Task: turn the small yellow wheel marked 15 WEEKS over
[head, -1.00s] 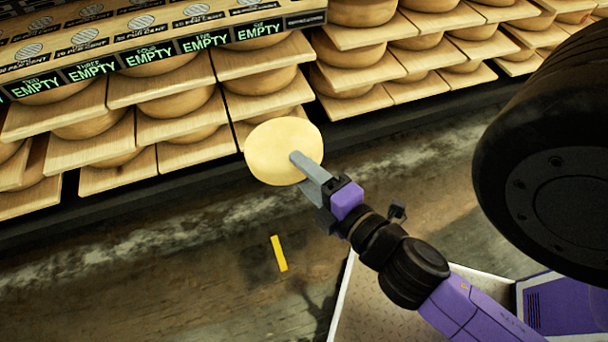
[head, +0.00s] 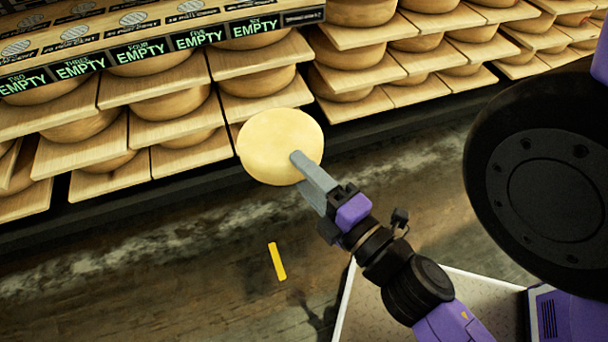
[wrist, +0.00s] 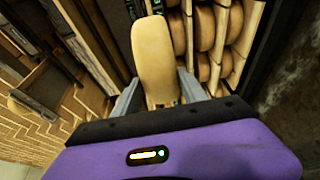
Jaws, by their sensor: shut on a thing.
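The small yellow wheel (head: 278,140) is held up off the floor, in front of the shelves. In the head view one pale round face shows, tilted toward the camera, with no marking legible on it. In the wrist view the wheel (wrist: 154,62) is seen edge-on between the two grey fingers. My gripper (head: 300,168) is shut on its near edge, one finger lying across the visible face. The other face is hidden in the head view.
Shelves of large wheels on wooden boards (head: 155,135) line the back, below a sign rail (head: 150,45) reading EMPTY in several places. A yellow strip (head: 277,261) lies on the open dark floor. My arm and base fill the lower right.

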